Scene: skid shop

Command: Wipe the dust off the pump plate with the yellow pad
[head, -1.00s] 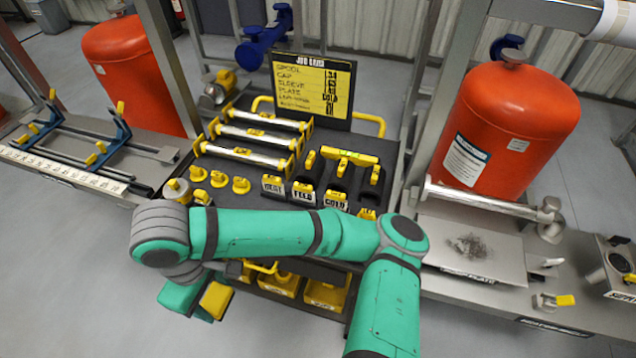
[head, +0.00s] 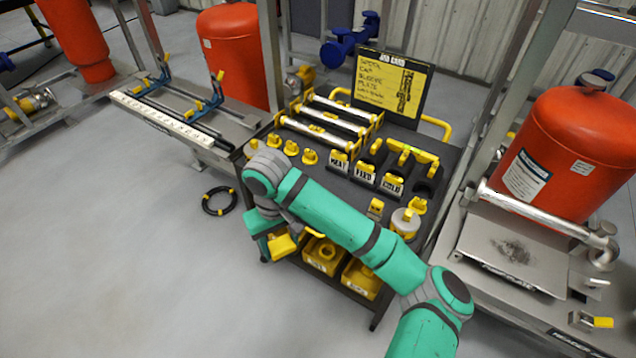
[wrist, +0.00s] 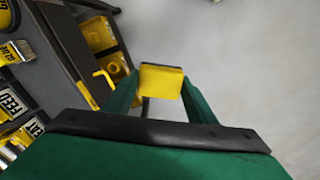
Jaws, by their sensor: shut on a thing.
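The pump plate (head: 540,260) is a grey metal plate on the right-hand bench in the head view. A dark patch of dust (head: 512,251) lies on its middle. My gripper (head: 284,236) hangs low at the left front of the dark cart, well to the left of the plate. It is shut on the yellow pad (head: 285,247). In the wrist view the yellow pad (wrist: 162,82) sits between the two green fingers, over grey floor beside the cart.
The cart (head: 345,188) carries tools, labelled holders, metal spools and a yellow job card (head: 392,82). Yellow bins (head: 323,254) stand on its lower shelf. A pipe (head: 535,217) runs along the plate's back edge, before a red tank (head: 570,150). A black hose ring (head: 219,201) lies on open floor.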

